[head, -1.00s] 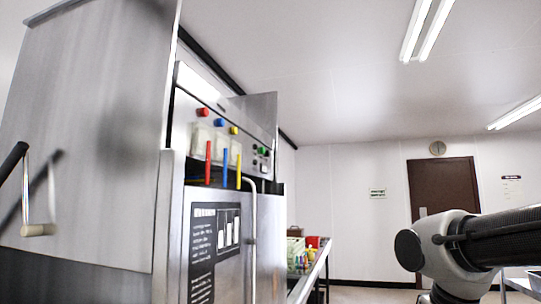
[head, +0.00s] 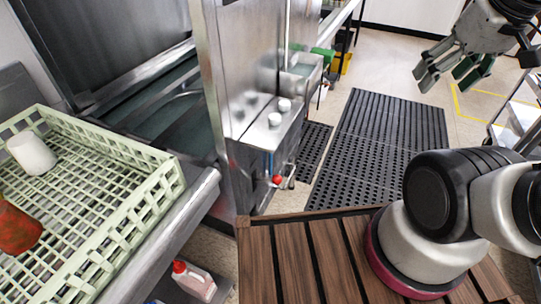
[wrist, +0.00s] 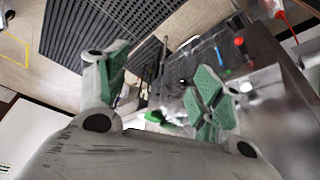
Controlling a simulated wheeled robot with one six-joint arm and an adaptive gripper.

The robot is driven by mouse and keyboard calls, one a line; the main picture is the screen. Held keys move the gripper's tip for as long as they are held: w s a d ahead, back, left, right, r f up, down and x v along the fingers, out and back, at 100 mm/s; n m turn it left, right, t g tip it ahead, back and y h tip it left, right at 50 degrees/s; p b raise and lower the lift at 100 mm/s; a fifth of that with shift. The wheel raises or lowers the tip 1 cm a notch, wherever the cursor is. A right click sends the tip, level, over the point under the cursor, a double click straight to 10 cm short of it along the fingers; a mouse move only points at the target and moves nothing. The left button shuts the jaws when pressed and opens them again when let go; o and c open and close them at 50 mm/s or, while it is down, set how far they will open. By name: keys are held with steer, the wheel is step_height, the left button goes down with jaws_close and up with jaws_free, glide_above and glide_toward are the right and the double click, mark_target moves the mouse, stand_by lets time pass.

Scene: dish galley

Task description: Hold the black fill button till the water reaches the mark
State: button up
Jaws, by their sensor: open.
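The black fill button cannot be made out in either current view, and no water mark or water level can be told. The steel dish machine (head: 252,50) stands left of centre in the head view. My gripper (head: 445,77) is open and empty at the upper right, over the floor and well apart from the machine. In the wrist view my gripper (wrist: 162,76) shows two spread fingers with green pads and nothing between them. Beyond the right finger are steel surfaces and small red and blue parts, too blurred to name.
Black mats (head: 385,135) cover open floor. A steel trolley (head: 520,115) stands at right.

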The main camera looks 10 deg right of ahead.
jaws_close()
stand_by(1.3)
